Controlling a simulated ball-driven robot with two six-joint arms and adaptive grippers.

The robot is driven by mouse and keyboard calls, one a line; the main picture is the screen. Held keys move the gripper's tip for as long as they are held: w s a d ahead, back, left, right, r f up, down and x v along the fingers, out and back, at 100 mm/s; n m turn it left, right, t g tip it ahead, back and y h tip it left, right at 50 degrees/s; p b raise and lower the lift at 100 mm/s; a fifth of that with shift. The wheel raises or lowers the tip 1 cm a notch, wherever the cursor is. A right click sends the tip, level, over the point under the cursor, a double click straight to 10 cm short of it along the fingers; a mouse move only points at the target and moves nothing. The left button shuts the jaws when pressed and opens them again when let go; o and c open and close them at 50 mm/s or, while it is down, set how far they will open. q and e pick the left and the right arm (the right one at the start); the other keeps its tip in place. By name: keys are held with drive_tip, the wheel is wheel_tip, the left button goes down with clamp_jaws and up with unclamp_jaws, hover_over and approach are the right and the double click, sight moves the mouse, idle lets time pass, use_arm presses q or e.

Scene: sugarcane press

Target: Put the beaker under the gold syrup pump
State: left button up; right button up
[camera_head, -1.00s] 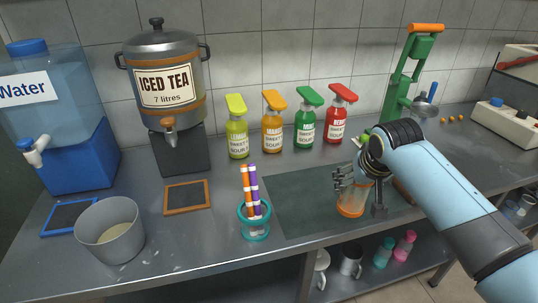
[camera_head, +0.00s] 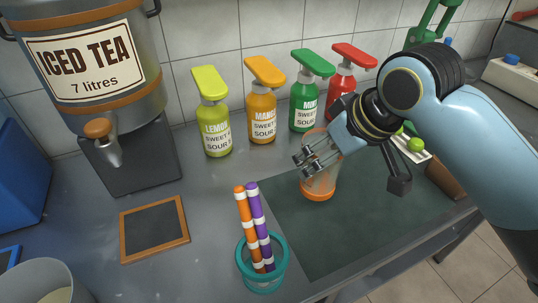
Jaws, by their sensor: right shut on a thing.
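The beaker (camera_head: 318,188) is clear with an orange base and rim. It stands upright over the dark mat, in front of the green and red pump bottles; I cannot tell whether its base touches the mat. My right gripper (camera_head: 318,160) is shut on the beaker's side, and its fingers hide part of it. The gold syrup pump (camera_head: 263,117) is the orange-yellow mango bottle at the back, left of the beaker and apart from it. Its nozzle points toward the front right. My left gripper is not in view.
Lemon (camera_head: 213,125), green (camera_head: 305,103) and red (camera_head: 345,82) pump bottles stand beside the gold one. A teal cup (camera_head: 262,276) with orange and purple sticks stands at the front. The iced tea dispenser (camera_head: 100,60) is at left. The dark mat (camera_head: 370,215) has clear room.

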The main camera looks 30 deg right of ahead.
drive_tip(key=shift+s+f, duration=0.25)
drive_tip(key=shift+s, duration=0.2)
drive_tip(key=shift+s+f, duration=0.15)
approach(261, 112)
wheel_tip(261, 112, down, 4)
drive_tip(key=s, duration=0.2)
drive_tip(key=f, duration=0.6)
drive_tip(key=shift+w+d+f, duration=0.1)
drive_tip(key=shift+w+d, duration=0.15)
drive_tip(key=shift+w+f+p, duration=0.2)
drive_tip(key=shift+f+p, duration=0.05)
drive_tip(key=shift+p, duration=0.05)
drive_tip(key=shift+f, duration=0.1)
drive_tip(key=o, duration=1.4)
